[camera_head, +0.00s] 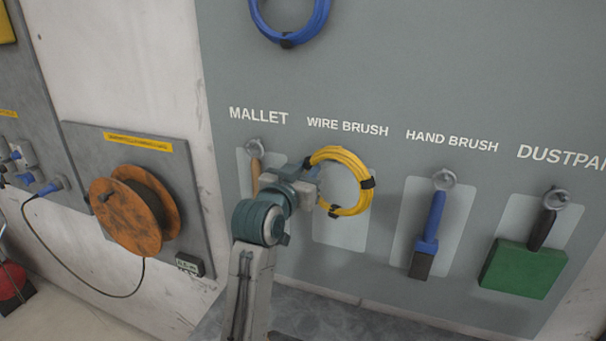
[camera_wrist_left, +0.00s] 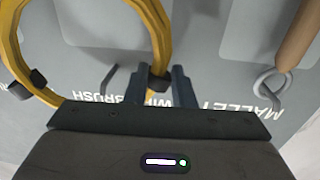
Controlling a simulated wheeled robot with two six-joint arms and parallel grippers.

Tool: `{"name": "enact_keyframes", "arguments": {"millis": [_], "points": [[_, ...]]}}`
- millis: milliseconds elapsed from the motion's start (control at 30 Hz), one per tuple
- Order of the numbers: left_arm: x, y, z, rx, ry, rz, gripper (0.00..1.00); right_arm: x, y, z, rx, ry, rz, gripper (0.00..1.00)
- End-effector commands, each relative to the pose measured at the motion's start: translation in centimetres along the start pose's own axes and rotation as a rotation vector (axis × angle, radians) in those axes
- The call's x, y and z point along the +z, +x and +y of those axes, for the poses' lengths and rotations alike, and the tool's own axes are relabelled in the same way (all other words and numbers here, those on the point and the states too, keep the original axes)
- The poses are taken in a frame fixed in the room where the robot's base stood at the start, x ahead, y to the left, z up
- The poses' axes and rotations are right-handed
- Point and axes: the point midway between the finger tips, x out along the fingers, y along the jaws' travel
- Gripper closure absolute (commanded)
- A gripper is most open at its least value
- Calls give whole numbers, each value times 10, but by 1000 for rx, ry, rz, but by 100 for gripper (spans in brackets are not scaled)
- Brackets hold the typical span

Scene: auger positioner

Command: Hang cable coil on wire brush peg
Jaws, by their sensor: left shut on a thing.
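The yellow cable coil (camera_head: 343,152), bound with black ties, is held upright before the grey tool board, under the WIRE BRUSH label (camera_head: 347,127). My left gripper (camera_head: 312,180) is shut on the coil's left side. In the left wrist view the fingers (camera_wrist_left: 160,88) close around the yellow coil (camera_wrist_left: 160,40) at a black tie. A bare grey hook, the wire brush peg (camera_wrist_left: 109,80), shows within the coil's outline in that view. I cannot tell whether the coil is around it or in front of it. The head view hides the peg. My right gripper is not in view.
A mallet (camera_head: 255,172) hangs just left of the coil, close to my left gripper. A hand brush (camera_head: 433,225) and a green dustpan (camera_head: 522,268) hang to the right. A blue coil (camera_head: 322,22) hangs above. An orange reel (camera_head: 128,215) is at left.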

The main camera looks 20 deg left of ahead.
Motion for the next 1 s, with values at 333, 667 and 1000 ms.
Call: {"name": "enact_keyframes", "arguments": {"millis": [333,667,1000], "points": [[0,20,-1,0,-1,3,100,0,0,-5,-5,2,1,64],[7,34,-2,0,-1,2,100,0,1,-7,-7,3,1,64],[10,37,-2,0,-1,3,100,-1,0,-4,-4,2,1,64]]}}
